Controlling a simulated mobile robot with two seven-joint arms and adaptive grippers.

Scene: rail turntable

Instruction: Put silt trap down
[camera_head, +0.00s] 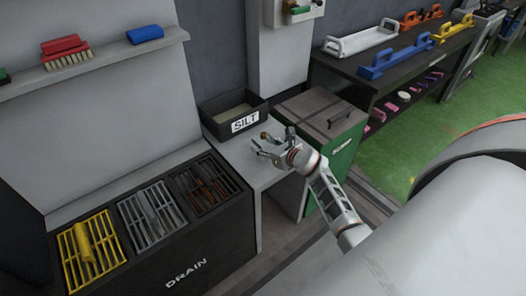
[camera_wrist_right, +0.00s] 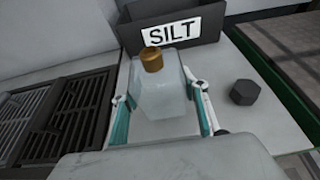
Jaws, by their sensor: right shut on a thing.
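In the right wrist view the silt trap (camera_wrist_right: 163,88) is a pale, translucent tapered cup with a brass cap. My right gripper (camera_wrist_right: 162,115) is shut on it, with one teal-padded finger on each side. In the head view my right gripper (camera_head: 268,150) is over the light grey counter (camera_head: 228,152), in front of the black box labelled SILT (camera_head: 233,110). The trap's brass cap (camera_head: 264,134) shows there, but its body is mostly hidden. I cannot tell whether its base touches the counter. My left gripper is not in view.
A dark hexagonal piece (camera_wrist_right: 244,92) lies on the counter right of the trap. The drain unit (camera_head: 190,268) with yellow, grey and dark grates is at left. A green cabinet (camera_head: 343,160) stands at right. The counter between grates and SILT box looks clear.

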